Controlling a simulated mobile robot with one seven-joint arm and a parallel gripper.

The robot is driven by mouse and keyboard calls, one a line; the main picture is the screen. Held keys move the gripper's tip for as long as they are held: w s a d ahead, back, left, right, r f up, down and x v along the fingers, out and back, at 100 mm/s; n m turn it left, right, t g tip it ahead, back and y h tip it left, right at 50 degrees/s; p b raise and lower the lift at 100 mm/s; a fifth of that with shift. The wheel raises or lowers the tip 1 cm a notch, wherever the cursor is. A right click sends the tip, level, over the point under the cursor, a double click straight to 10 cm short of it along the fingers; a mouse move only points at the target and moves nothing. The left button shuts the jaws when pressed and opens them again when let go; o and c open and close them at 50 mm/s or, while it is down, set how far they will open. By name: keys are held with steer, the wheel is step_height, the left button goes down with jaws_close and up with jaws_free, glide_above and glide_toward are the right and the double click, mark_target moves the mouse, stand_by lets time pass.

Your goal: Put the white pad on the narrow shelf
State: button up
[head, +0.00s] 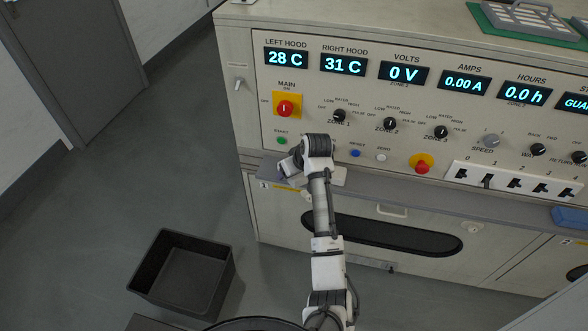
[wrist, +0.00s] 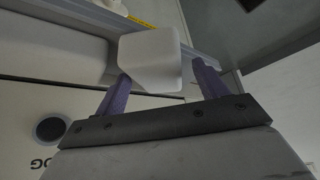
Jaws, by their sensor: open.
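The white pad (wrist: 150,60) is a pale block with rounded corners in the wrist view. My gripper (wrist: 160,72) is open, with its two purple fingers on either side of the pad's near end. I cannot tell whether either finger touches it. The narrow shelf appears to be the grey ledge (head: 412,199) along the console front. Its edge runs behind the pad in the wrist view, and whether the pad rests on it is unclear. In the head view my gripper (head: 289,168) is at the ledge's left end, where my wrist partly hides the area and the pad is hard to make out.
The console's control panel (head: 460,110), with knobs and buttons, rises directly behind the ledge. A blue block (head: 570,218) sits at the ledge's right. A black open bin (head: 183,272) stands on the floor at left. A grey-handled item on a green mat (head: 490,18) is on top.

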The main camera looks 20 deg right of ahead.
steer(key=b+v, duration=0.1)
steer(key=v, duration=1.2)
steer(key=shift+w, duration=0.2)
